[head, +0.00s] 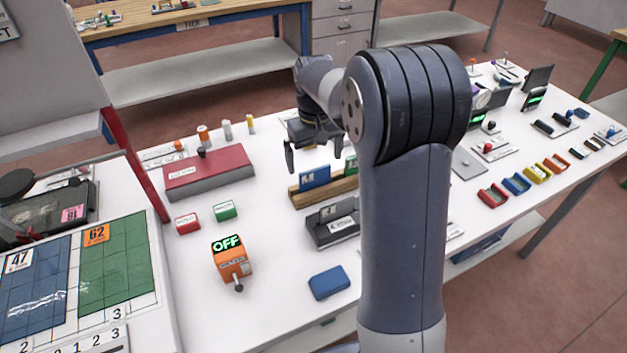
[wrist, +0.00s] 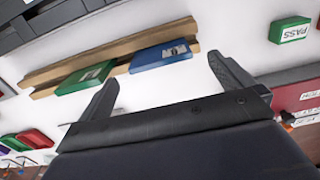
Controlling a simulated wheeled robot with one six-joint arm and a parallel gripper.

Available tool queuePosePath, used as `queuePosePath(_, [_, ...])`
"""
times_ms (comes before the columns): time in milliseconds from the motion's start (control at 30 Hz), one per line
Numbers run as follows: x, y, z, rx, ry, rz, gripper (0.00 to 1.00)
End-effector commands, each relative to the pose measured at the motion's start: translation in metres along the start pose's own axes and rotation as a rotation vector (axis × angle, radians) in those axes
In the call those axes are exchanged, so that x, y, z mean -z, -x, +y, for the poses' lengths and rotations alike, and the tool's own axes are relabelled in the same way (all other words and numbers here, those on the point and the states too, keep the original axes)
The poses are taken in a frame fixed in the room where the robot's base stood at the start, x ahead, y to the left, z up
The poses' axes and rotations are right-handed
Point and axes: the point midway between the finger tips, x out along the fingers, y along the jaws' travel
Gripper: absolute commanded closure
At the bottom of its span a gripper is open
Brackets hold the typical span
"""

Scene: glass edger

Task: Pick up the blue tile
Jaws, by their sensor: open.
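A blue tile (head: 315,177) with a small label stands in a slotted wooden rack (head: 325,195). In the wrist view the blue tile (wrist: 163,56) sits to the right of a green tile (wrist: 85,78) in the same rack (wrist: 60,70). My gripper (head: 313,153) is open and empty, above and behind the rack in the head view. In the wrist view its fingers (wrist: 164,72) point toward the rack, with the blue tile roughly between their tips and no visible contact. In the head view my arm partly hides the rack's right side.
A dark grey labelled holder (head: 333,227) stands in front of the rack. A plain blue block (head: 329,283) lies near the front edge. A long red box (head: 208,171), small red and green blocks and an orange OFF device (head: 231,262) are to the left.

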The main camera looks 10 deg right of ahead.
Motion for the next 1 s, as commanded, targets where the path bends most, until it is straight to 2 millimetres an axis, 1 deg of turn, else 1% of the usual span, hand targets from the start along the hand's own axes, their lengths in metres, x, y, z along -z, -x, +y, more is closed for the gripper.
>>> queuePosePath(33, [-0.001,-0.008,0.000,0.001,0.000,-0.004,0.00])
queuePosePath(100, [-0.001,-0.014,0.000,0.001,0.000,-0.002,0.00])
queuePosePath(267, [-0.001,-0.025,0.000,0.001,-0.001,-0.003,0.00])
queuePosePath(500, [-0.002,-0.061,0.001,0.001,-0.001,-0.003,0.00])
queuePosePath(600, [-0.001,-0.069,0.001,0.001,-0.001,-0.002,0.00])
queuePosePath(867, [-0.001,-0.071,0.001,0.001,-0.001,0.001,0.01])
queuePosePath(1000, [-0.001,-0.071,0.001,0.001,-0.001,0.001,0.12])
